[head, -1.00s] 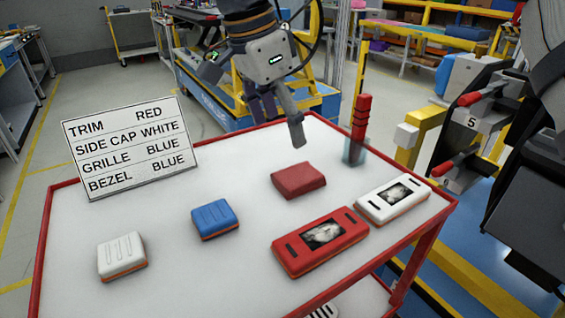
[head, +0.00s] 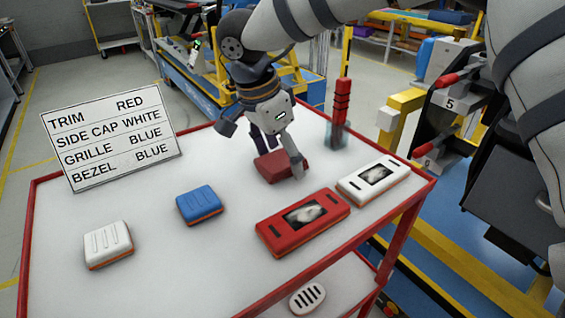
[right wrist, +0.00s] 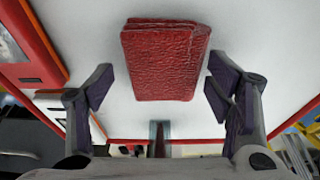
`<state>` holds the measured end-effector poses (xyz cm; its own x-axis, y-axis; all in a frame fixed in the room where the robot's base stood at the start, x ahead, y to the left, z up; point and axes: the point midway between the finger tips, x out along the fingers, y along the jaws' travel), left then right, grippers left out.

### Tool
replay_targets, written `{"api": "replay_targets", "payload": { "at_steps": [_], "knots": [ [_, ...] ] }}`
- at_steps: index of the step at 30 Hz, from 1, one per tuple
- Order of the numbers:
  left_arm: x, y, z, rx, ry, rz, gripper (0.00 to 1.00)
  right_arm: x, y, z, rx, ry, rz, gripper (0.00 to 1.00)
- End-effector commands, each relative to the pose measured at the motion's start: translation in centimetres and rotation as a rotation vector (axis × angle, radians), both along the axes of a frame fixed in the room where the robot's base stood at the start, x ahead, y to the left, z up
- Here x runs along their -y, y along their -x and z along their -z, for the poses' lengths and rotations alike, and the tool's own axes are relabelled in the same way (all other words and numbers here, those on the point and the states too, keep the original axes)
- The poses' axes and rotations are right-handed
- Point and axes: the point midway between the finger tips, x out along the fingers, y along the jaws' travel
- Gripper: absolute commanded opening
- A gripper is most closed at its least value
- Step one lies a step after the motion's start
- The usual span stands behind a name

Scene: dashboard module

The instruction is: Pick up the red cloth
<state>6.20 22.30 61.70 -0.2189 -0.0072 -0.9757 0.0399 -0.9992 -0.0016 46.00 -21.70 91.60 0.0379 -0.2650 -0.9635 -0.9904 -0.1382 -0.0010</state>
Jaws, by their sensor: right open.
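The red cloth (head: 272,167) is a folded, textured block lying flat on the white top of the cart. My right gripper (head: 278,160) reaches down over it from behind in the head view, one finger on its near right side. In the right wrist view the red cloth (right wrist: 164,62) lies between and ahead of the two open fingers of the right gripper (right wrist: 166,92), with white gaps on both sides. Part of the cloth is hidden behind the fingers in the head view. My left gripper does not show.
A red module (head: 303,222) and a white module (head: 373,180) lie close in front and to the right. A blue block (head: 200,205) and a white block (head: 108,244) lie left. A clear holder with red sticks (head: 339,125) stands behind right. A sign (head: 111,137) stands left.

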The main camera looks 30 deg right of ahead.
Motion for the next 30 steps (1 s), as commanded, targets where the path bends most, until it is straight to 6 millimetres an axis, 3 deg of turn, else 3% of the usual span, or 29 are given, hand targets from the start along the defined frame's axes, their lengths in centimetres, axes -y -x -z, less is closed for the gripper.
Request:
{"api": "replay_targets", "payload": {
  "at_steps": [16,23,30],
  "knots": [
    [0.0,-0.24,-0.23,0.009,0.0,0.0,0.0,0.01,-0.01,0.43,0.0,0.0,0.001,0.73],
    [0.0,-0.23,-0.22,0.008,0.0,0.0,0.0,0.01,0.0,0.44,0.0,0.0,0.001,0.26],
    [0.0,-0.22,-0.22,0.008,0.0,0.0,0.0,0.01,0.02,0.48,-0.001,0.0,0.0,0.26]
  ]
}}
